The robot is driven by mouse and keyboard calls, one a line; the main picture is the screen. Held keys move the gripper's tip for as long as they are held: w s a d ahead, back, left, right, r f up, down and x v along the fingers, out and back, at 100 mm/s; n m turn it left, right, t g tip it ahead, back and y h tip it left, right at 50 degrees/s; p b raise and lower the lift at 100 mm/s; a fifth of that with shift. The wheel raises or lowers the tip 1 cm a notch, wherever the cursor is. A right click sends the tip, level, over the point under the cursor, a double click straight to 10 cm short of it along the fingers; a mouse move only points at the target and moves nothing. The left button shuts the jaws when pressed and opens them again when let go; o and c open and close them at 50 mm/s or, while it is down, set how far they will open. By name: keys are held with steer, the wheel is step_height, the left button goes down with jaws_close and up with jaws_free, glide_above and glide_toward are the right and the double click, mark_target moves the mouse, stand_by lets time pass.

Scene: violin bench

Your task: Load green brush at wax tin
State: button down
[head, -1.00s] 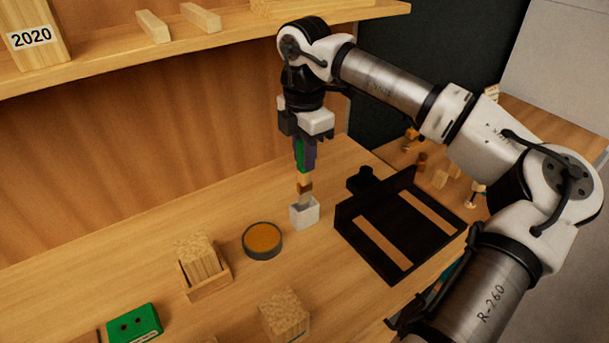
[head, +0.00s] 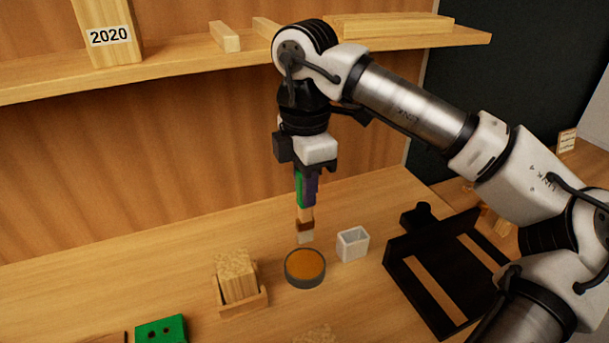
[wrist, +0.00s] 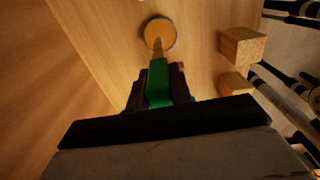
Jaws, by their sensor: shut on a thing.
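My gripper (head: 307,187) is shut on the green brush (head: 300,190), which hangs upright with its bristles (head: 305,237) down. In the head view the bristle end shows just behind the far rim of the wax tin (head: 305,267); whether it touches the tin I cannot tell. The tin is a round grey dish filled with orange-brown wax, standing on the bench. In the wrist view the brush's green handle (wrist: 158,82) lies between my jaws, and its end points to the wax tin (wrist: 160,33), covering part of its rim.
A white open cup (head: 352,244) stands right of the tin. A wooden holder (head: 243,301) with a block sits to the left, and a green box (head: 161,330) at the lower left. A black rack (head: 437,275) is at the right. A shelf (head: 180,60) runs along the wall.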

mark_target(305, 219)
steer(key=shift+f+b, duration=1.75)
steer(key=shift+f, duration=1.25)
steer(key=shift+f+b, duration=0.6)
steer(key=shift+b, duration=0.15)
stand_by(0.3)
